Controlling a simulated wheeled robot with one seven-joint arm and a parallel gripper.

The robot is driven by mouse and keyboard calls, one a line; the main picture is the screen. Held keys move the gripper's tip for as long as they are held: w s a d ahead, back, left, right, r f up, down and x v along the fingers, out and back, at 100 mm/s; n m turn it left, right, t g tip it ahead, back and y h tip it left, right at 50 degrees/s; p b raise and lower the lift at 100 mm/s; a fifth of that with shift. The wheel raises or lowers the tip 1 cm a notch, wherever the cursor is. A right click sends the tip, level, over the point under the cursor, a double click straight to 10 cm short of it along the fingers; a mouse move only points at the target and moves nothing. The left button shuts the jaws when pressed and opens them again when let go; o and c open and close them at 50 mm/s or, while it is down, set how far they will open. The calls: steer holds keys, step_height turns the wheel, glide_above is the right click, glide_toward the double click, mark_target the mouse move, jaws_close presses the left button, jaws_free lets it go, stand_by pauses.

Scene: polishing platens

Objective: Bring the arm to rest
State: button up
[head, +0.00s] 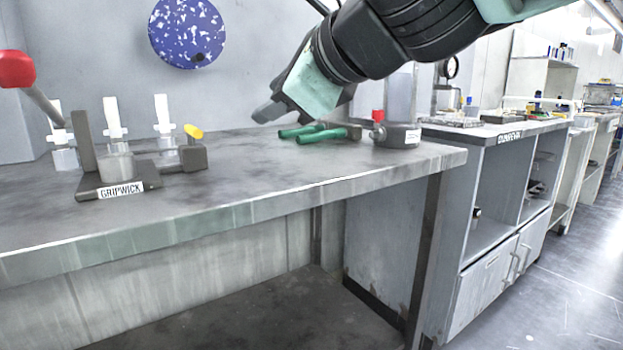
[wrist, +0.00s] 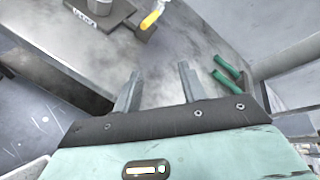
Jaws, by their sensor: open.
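My gripper (head: 268,112) is above the grey workbench (head: 240,190), toward its back middle, with the arm reaching in from the upper right. In the wrist view my gripper (wrist: 158,88) shows two separate fingers with nothing between them and bench surface beyond. It is open and empty. The green-handled tool (head: 310,131) lies on the bench just right of and below my gripper in the head view. Its green handles (wrist: 226,72) show right of the fingers in the wrist view.
A fixture labelled GRIPWICK (head: 120,188) with a yellow-ended lever (head: 193,131) stands at the left. A grey cylindrical device with a red knob (head: 377,116) stands at the bench's right end. The bench's front middle is clear. A shelved cabinet (head: 495,190) stands beyond the right edge.

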steer(key=s+d+f+n+g+h+b, duration=0.1)
steer(key=s+d+f+n+g, duration=0.2)
steer(key=f, duration=0.5)
steer(key=s+d+f+n+g+h+b, duration=0.1)
steer(key=s+f+n, duration=0.2)
steer(key=f+n, duration=0.35)
steer(key=s+d+f+n+g+h+b, duration=0.15)
steer(key=s+f+n, duration=0.25)
steer(key=f, duration=0.4)
steer(key=s+d+f+n+g+h+b, duration=0.1)
steer(key=s+d+f+n+g+h, duration=0.15)
steer(key=s+d+f+n, duration=0.45)
steer(key=s+d+f+n+g+h+b, duration=0.25)
steer(key=s+d+f+n, duration=0.3)
steer(key=f, duration=0.35)
step_height(320, 180, up, 39)
steer(key=w+p, duration=0.1)
steer(key=p, duration=3.8)
steer(key=shift+d, duration=0.2)
steer(key=shift+t, duration=0.25)
